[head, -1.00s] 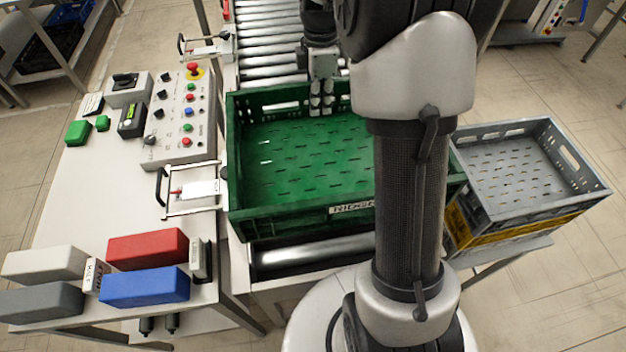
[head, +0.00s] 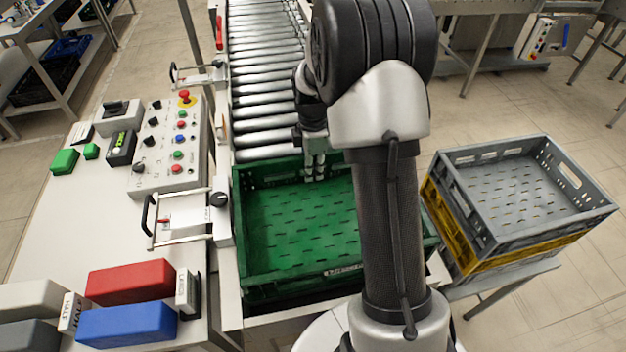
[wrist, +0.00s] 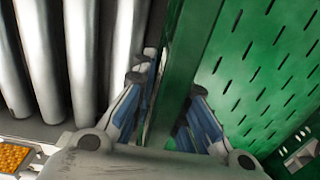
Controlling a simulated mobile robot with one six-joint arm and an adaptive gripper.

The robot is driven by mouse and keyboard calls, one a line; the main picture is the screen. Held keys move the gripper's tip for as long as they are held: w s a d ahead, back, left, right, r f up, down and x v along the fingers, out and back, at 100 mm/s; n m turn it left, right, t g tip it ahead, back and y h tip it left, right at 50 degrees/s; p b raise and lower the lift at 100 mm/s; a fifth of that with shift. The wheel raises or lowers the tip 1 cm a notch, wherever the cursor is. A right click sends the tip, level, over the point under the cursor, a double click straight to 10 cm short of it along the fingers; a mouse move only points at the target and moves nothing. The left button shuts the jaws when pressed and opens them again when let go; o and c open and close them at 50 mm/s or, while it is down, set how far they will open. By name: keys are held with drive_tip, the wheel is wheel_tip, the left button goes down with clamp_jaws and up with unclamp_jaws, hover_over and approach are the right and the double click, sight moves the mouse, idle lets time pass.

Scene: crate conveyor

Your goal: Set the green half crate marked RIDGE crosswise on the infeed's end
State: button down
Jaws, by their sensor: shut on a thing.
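The green half crate (head: 300,222) sits over the near end of the infeed (head: 268,92), open side up, its long sides across the rollers. Its near-wall label is too foreshortened to read now. My gripper (head: 315,168) is shut on the middle of its far wall. In the wrist view, the fingers of my gripper (wrist: 168,90) straddle the green wall (wrist: 185,60), with rollers (wrist: 95,60) to the left and the slotted crate floor to the right. My arm hides the crate's right part. I cannot tell whether its base rests on the rollers.
A grey crate (head: 460,175) is stacked on a yellow one (head: 432,205) on a stand at right. At left, a table (head: 60,225) carries a control panel (head: 170,150), a handled clamp (head: 180,220), and red (head: 130,281) and blue (head: 127,325) blocks. Rollers beyond the crate are clear.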

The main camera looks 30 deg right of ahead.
drive_tip(key=shift+f+b, duration=0.5)
drive_tip(key=shift+f, duration=1.45)
drive_tip(key=shift+f, duration=0.15)
drive_tip(key=c, duration=1.6)
unclamp_jaws()
